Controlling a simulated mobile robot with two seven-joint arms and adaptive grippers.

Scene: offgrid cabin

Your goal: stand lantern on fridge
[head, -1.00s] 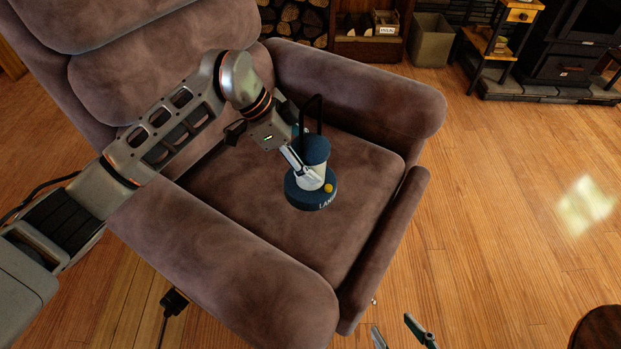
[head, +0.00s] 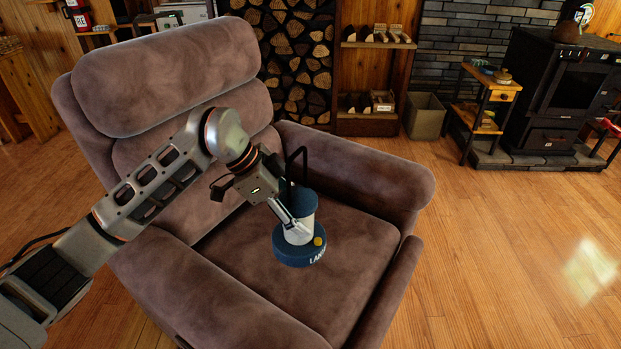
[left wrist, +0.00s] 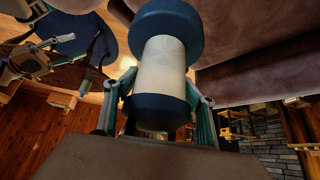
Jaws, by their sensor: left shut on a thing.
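The lantern (head: 301,233) has a dark blue base and cap, a pale middle, a black handle and a yellow knob. It is upright over the seat of the brown armchair (head: 345,250); I cannot tell whether its base touches the cushion. My left gripper (head: 297,226) is shut on its pale middle. In the left wrist view the lantern (left wrist: 165,65) sits between the two fingers of my left gripper (left wrist: 160,100). My right gripper is not seen in the head view. No fridge can be made out.
The chair's arms and backrest surround the seat. Behind are stacked firewood (head: 297,60), a shelf (head: 368,120), a bin (head: 425,116), a small side table (head: 485,100) and a black stove (head: 565,85). The wooden floor (head: 480,240) at right is clear.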

